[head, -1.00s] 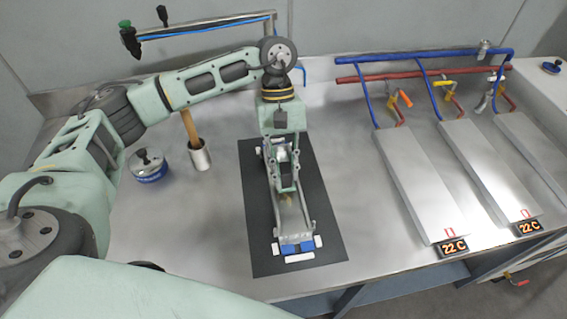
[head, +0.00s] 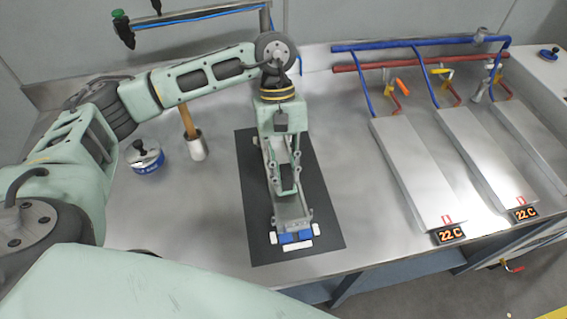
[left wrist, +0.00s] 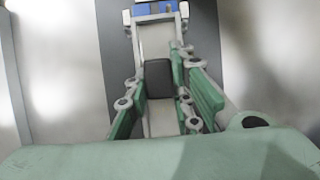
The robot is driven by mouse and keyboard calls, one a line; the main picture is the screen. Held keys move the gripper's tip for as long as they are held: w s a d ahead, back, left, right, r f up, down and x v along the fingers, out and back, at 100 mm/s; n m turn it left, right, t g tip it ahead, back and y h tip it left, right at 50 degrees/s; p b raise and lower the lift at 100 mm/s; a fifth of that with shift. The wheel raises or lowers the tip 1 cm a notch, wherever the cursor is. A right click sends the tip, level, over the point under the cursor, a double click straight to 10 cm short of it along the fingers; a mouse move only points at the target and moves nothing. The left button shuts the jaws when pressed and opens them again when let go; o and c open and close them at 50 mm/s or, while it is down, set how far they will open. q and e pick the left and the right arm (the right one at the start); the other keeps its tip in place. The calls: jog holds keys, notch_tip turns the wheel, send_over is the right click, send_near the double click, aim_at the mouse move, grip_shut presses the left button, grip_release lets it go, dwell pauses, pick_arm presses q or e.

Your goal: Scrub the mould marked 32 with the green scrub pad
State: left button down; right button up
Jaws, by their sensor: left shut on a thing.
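A long narrow grey mould (head: 294,214) lies on a black mat (head: 325,220), with a blue and white piece at its near end. That end is at the top of the left wrist view (left wrist: 155,10). No number 32 is legible. My left gripper (head: 287,186) points down over the mould, its fingers shut around a dark block (left wrist: 160,78). This is probably the back of the scrub pad; its green face is hidden, and I cannot tell if it touches the mould. My right gripper is not in view.
A blue and white tin (head: 147,160) and a metal cup with a wooden handle (head: 195,148) stand left of the mat. Grey slabs (head: 420,170) with 22 C displays lie right, below blue and red pipes (head: 420,45). The steel bench between mat and slabs is clear.

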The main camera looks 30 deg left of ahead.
pick_arm(q)
jog(key=shift+s+d, duration=0.15)
jog(key=shift+s, duration=0.05)
jog(key=shift+s+d+r, duration=0.15)
jog(key=shift+s+d, duration=0.5)
jog(key=shift+s, duration=0.25)
jog(key=shift+s+d+r, duration=0.15)
jog(key=shift+s+d, duration=0.65)
jog(key=shift+s, duration=0.25)
jog(key=shift+w+b, duration=0.1)
jog(key=shift+b, duration=0.2)
jog(key=shift+w+a+b, duration=0.65)
jog(key=shift+w, duration=0.15)
jog(key=shift+w+a, duration=0.2)
jog(key=shift+w, duration=0.05)
